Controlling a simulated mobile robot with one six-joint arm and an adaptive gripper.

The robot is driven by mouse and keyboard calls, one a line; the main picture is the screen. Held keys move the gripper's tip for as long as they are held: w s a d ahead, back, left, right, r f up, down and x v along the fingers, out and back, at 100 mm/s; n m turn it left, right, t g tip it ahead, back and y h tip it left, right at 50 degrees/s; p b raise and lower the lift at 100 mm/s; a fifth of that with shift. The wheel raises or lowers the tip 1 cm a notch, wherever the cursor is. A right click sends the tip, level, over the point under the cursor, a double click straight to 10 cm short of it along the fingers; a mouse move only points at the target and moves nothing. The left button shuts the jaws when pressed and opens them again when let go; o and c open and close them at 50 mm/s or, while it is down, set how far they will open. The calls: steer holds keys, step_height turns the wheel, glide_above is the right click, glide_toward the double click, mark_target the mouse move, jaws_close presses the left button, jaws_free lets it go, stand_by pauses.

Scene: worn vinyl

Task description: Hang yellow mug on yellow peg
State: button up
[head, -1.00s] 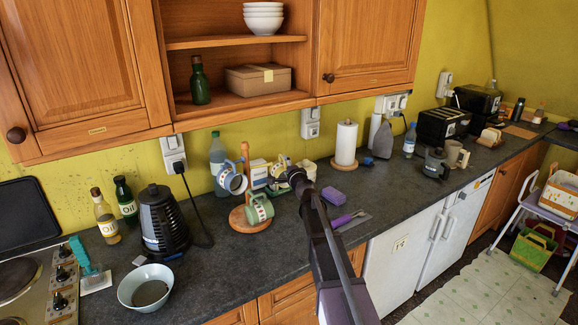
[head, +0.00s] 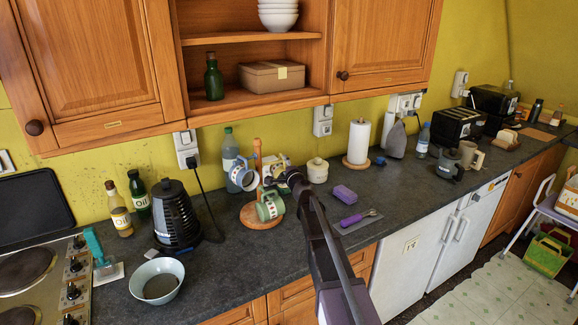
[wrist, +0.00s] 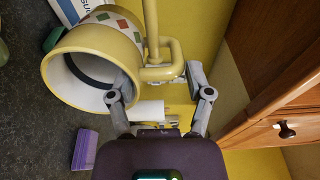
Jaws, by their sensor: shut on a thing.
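The yellow mug (wrist: 95,60), with coloured squares and a pale inside, lies on its side in the wrist view, its mouth facing down-left. My gripper (wrist: 158,85) is shut on it near the handle (wrist: 178,58). A thin yellow peg (wrist: 151,20) reaches down to the handle; I cannot tell whether it passes through the loop. In the head view the mug (head: 273,164) is held beside the mug tree's wooden post (head: 257,150), partly hidden by my gripper (head: 290,177). A blue mug (head: 243,175) and a green mug (head: 269,207) are on the tree.
A cream pot (head: 317,171), purple sponge (head: 344,192) and purple-handled utensil (head: 352,219) are to the right. A paper towel roll (head: 358,142) stands behind. A black kettle-like appliance (head: 174,212) and bowl (head: 157,281) are left. The cabinet (head: 255,95) overhangs the counter.

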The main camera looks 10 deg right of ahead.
steer(key=shift+s+a, duration=0.15)
steer(key=shift+a, duration=0.75)
steer(key=shift+a+f+b, duration=0.25)
steer(key=shift+f+b, duration=0.15)
steer(key=shift+f, duration=0.05)
steer(key=o, duration=1.3)
steer(key=shift+s+d, duration=0.2)
steer(key=shift+s, duration=1)
steer(key=shift+s+d, duration=0.15)
steer(key=shift+s, duration=1)
steer(key=s, duration=0.4)
steer(key=s+d, duration=0.1)
steer(key=s, duration=0.6)
steer(key=shift+s+d, duration=0.3)
steer(key=shift+s, duration=0.1)
stand_by(0.3)
